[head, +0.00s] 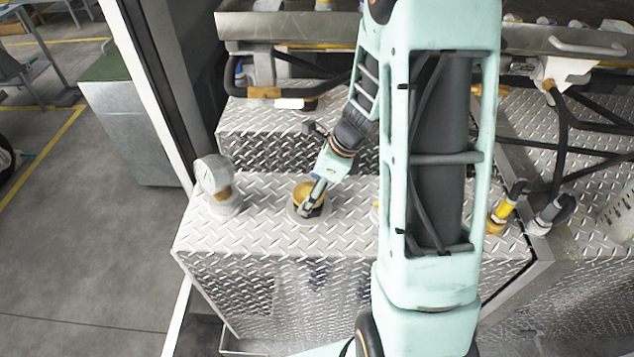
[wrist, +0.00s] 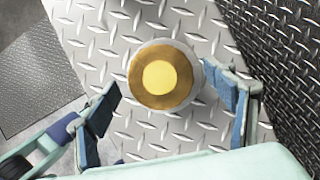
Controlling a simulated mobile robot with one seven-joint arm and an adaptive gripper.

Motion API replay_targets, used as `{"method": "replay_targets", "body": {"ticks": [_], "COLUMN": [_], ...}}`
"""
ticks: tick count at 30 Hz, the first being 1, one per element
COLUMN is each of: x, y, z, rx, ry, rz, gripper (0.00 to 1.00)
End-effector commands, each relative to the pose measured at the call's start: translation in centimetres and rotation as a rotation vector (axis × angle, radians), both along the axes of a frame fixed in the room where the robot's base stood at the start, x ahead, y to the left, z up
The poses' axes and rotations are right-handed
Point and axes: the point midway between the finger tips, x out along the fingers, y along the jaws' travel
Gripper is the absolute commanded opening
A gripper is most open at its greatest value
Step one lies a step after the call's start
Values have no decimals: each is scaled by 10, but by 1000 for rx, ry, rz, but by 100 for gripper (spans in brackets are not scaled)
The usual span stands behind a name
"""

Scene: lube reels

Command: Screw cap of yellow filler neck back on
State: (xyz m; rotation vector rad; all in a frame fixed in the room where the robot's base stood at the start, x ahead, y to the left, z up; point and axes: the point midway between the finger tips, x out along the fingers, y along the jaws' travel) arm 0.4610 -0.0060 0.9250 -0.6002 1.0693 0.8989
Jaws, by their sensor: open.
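The yellow filler neck's cap (head: 308,192) is a round brass-coloured piece on the diamond-plate top of the tank, with my gripper (head: 312,206) right at it. In the wrist view the cap (wrist: 161,76) shows as a brass disc with a bright yellow centre, over a pale round collar. My gripper (wrist: 170,98) is open, with one blue-padded finger to the left of the cap and the other to the right. A gap shows between the left finger and the cap; the right finger is close to the collar. Whether the cap is seated on its threads cannot be told.
A silver elbow fitting (head: 216,185) stands left of the cap on the tank top (head: 262,215). Yellow-banded hose fittings (head: 503,208) stand at the right. Black hoses and a metal shelf (head: 290,27) lie behind. My arm hides part of the tank top.

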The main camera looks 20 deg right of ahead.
Motion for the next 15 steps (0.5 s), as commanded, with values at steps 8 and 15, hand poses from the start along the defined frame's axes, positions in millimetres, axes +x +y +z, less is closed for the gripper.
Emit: {"method": "replay_targets", "body": {"ticks": [8,15], "x": [1,1], "y": [1,1], "z": [-3,-3], "rx": [0,0], "ry": [-1,-1], "rz": [0,0], "gripper": [77,58]}}
